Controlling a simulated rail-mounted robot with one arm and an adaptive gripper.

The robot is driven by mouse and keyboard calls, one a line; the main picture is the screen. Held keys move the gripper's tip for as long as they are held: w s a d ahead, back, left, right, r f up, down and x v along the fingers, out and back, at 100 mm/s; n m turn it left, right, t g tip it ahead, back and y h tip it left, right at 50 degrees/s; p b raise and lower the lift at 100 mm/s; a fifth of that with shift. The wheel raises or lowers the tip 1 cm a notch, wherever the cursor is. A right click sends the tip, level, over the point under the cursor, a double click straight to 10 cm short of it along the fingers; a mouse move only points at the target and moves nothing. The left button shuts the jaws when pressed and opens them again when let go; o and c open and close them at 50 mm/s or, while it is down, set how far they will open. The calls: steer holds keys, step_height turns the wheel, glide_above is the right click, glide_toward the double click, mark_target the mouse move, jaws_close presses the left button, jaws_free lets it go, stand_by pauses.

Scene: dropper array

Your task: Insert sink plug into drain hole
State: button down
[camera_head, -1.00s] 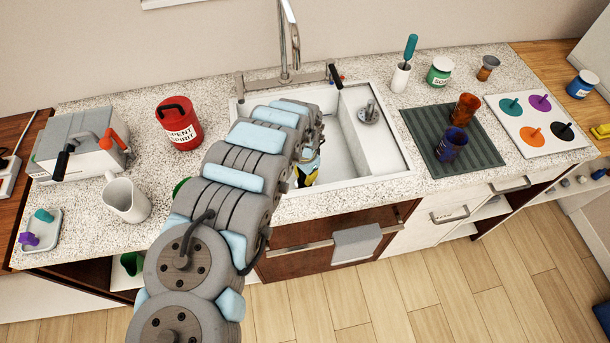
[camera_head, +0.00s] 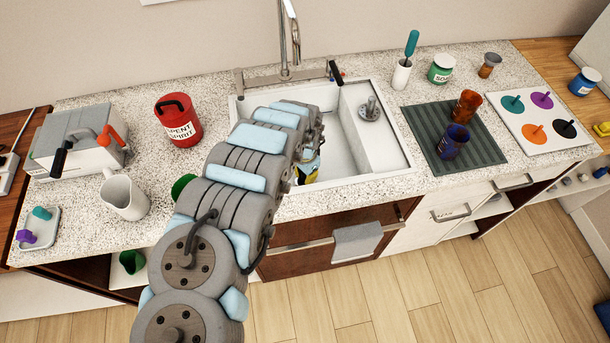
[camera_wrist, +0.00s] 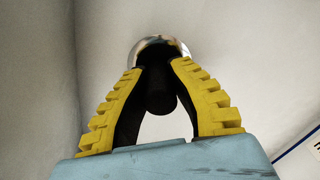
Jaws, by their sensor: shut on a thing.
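The white sink (camera_head: 385,150) is set in the speckled counter, and my arm reaches down into its left basin. My gripper (camera_head: 309,170) shows only partly there, behind my arm. In the wrist view my gripper (camera_wrist: 157,75) has its yellow-backed fingers closed around a dark, knob-like piece, which I take for the sink plug (camera_wrist: 159,98). A shiny metal ring, likely the drain hole's rim (camera_wrist: 158,43), shows just beyond the fingertips. I cannot tell whether the plug is inside the hole.
A metal faucet (camera_head: 284,60) stands behind the sink. A round metal fitting (camera_head: 368,108) sits in the narrow right section of the sink. A dark drying mat (camera_head: 485,150) with cups lies to the right. A red canister (camera_head: 179,120) and a white pitcher (camera_head: 124,198) stand left.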

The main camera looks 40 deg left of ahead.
steer(key=c, duration=1)
jaws_free()
steer(key=shift+r, duration=4.75)
steer(key=shift+a+r, duration=0.2)
steer(key=shift+r, duration=0.1)
steer(key=shift+a+r, duration=0.15)
steer(key=shift+r, duration=0.65)
steer(key=shift+d+r, duration=0.15)
steer(key=shift+d, duration=0.15)
